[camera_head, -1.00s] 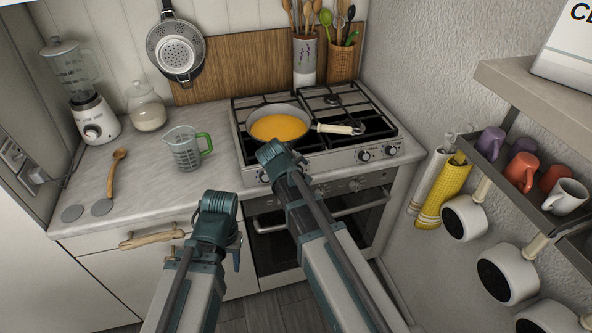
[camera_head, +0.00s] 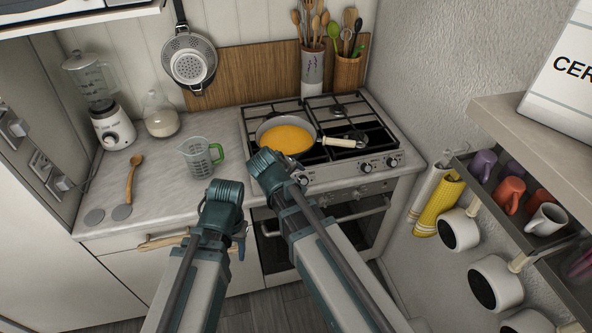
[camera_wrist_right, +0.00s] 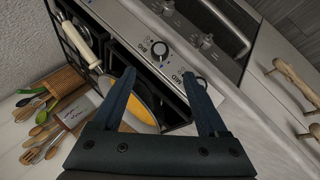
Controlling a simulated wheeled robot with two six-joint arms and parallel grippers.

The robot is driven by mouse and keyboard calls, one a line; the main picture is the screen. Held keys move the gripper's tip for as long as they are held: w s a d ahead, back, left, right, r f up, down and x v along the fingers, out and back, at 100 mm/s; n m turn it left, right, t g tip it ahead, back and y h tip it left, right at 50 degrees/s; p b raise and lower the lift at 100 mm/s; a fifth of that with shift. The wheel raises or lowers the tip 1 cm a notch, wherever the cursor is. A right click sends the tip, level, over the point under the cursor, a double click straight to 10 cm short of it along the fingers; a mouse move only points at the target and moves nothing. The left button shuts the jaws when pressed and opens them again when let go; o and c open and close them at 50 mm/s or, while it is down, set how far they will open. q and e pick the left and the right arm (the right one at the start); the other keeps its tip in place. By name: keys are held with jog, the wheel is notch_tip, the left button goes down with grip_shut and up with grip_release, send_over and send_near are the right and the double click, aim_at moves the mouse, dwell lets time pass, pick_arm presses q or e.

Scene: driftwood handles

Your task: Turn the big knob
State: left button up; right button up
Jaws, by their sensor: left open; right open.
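The stove's front panel carries several black-and-silver knobs. In the right wrist view, one knob (camera_wrist_right: 159,47) has a small label that seems to read BIG. It stands just past my right gripper's open, empty fingers (camera_wrist_right: 158,73), with a gap to them. Another knob (camera_wrist_right: 200,82), seemingly labelled MID, is partly behind one finger. In the head view, my right gripper (camera_head: 268,162) is over the stove's front left, and a knob (camera_head: 303,179) peeks out beside it. My left gripper (camera_head: 226,190) is open in front of the counter, touching nothing visible.
A pan (camera_head: 286,138) with yellow contents sits on the stove, close behind my right gripper. A measuring cup (camera_head: 200,157) and wooden spoon (camera_head: 133,178) are on the counter. Hanging pans and a mug shelf line the right wall.

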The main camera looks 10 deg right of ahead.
jog(key=shift+p+v, duration=0.4)
jog(key=shift+v, duration=0.5)
jog(key=c, duration=0.3)
jog(key=shift+d+f, duration=0.1)
jog(key=shift+d, duration=0.25)
jog(key=shift+c, duration=1.4)
jog(key=d+n+y, duration=0.1)
jog(key=s+d+n+g+y+p, duration=0.1)
jog(key=d+f+n+g+p, duration=0.1)
jog(key=d+n, duration=0.1)
jog(key=shift+s+d+y, duration=0.1)
jog(key=shift+s+y, duration=0.05)
jog(key=shift+y, duration=0.25)
grip_shut()
jog(key=d+r+n+y+p, duration=0.2)
jog(key=d+n+y, duration=0.3)
jog(key=n, duration=0.3)
jog(key=shift+s+d+r+y+p, duration=0.3)
jog(key=shift+s+r+y, duration=0.15)
jog(key=shift+r, duration=0.4)
